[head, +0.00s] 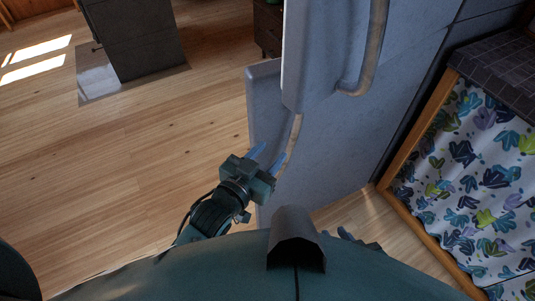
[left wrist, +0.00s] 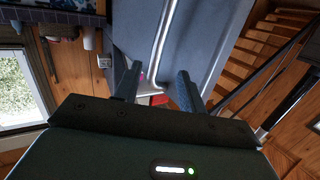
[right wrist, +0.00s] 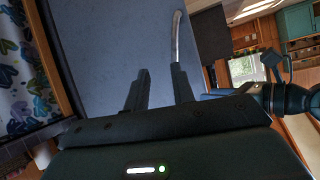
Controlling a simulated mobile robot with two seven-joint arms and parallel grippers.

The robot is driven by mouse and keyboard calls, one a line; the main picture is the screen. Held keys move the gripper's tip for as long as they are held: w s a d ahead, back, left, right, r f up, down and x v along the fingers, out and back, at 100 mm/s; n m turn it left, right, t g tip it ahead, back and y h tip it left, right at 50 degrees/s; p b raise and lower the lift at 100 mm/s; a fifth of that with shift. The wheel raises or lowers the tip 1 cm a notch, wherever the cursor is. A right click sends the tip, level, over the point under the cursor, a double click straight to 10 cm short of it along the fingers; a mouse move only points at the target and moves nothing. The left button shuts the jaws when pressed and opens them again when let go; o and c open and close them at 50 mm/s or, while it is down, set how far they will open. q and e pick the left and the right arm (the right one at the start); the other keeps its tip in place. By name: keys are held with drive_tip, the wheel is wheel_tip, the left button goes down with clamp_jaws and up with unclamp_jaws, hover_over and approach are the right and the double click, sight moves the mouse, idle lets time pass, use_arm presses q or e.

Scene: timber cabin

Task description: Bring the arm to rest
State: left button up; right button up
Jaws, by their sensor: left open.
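My left gripper (head: 268,161) is open and empty in the head view, its two bluish fingers pointing toward a blue-grey fridge (head: 345,150). It is beside the curved handle of the lower fridge door, and I cannot tell whether it touches. The left wrist view shows its fingers (left wrist: 159,86) apart, with the long handle (left wrist: 163,35) beyond them. My right gripper (right wrist: 160,88) is open and empty in the right wrist view, facing a blue-grey fridge panel (right wrist: 105,45). In the head view the right arm is mostly hidden by my body.
The upper fridge door has a thick handle (head: 371,50). A patterned curtain (head: 475,180) under a dark tiled counter (head: 500,65) stands at the right. A dark grey block (head: 140,40) stands at the back left. The wooden floor (head: 110,170) at the left is clear.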

drive_tip(key=shift+r, duration=0.1)
idle(0.4)
use_arm(q)
drive_tip(key=s+a+f+n+g+y+p, duration=0.1)
drive_tip(key=s+a+f+g+y+p, duration=0.1)
drive_tip(key=s+a, duration=0.3)
drive_tip(key=s+a+f+n+g+y+p, duration=0.2)
drive_tip(key=s+a+f+p, duration=0.2)
drive_tip(key=s, duration=0.6)
drive_tip(key=shift+a, duration=1)
use_arm(e)
drive_tip(key=shift+s+d+r+h, duration=0.2)
drive_tip(key=shift+d+r+h, duration=0.4)
drive_tip(key=shift+d+r, duration=0.3)
drive_tip(key=shift+r, duration=0.15)
drive_tip(key=shift+s+a+g, duration=0.15)
drive_tip(key=shift+s+g, duration=0.05)
drive_tip(key=shift+g, duration=0.2)
use_arm(q)
drive_tip(key=shift+a, duration=0.1)
drive_tip(key=shift+c, duration=0.5)
use_arm(e)
drive_tip(key=shift+a, duration=0.1)
